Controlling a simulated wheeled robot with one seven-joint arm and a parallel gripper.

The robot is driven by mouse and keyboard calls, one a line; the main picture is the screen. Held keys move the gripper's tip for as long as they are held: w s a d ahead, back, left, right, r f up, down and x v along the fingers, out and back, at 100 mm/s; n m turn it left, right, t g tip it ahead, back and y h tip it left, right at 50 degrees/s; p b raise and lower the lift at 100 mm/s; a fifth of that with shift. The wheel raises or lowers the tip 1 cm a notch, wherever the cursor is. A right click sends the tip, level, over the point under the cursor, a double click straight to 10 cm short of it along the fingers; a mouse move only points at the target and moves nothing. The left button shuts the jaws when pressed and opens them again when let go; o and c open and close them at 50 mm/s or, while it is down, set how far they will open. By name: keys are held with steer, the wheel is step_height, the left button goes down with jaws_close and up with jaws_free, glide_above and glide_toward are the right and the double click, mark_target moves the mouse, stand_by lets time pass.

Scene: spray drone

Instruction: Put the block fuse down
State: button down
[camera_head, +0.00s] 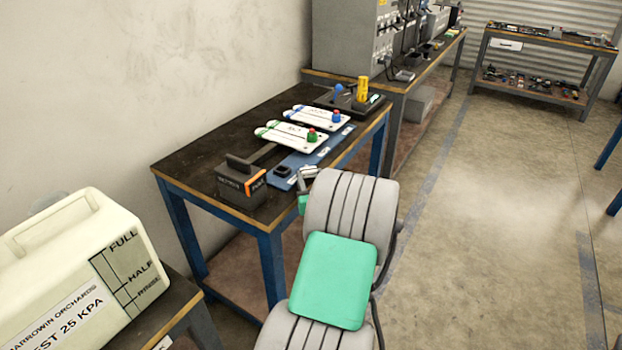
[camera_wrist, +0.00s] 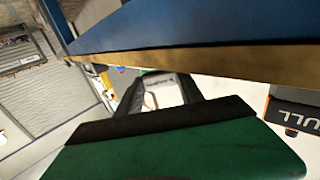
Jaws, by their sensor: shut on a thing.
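My gripper (camera_head: 308,174) is at the front right edge of the blue-legged workbench (camera_head: 190,160), beside the blue mat (camera_head: 311,160). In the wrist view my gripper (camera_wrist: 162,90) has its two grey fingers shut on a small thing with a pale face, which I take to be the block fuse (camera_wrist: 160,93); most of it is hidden. A small dark block (camera_head: 283,170) sits on the mat just left of my gripper; I cannot tell what it is. I cannot tell whether the held thing touches the bench.
Two white boards with coloured knobs (camera_head: 292,136) and a yellow cylinder (camera_head: 363,89) are farther back. A cream tank (camera_head: 80,265) stands at lower left. The floor at right is clear.

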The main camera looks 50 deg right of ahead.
steer(key=shift+f+b, duration=0.35)
steer(key=shift+b, duration=0.15)
steer(key=shift+f, duration=0.1)
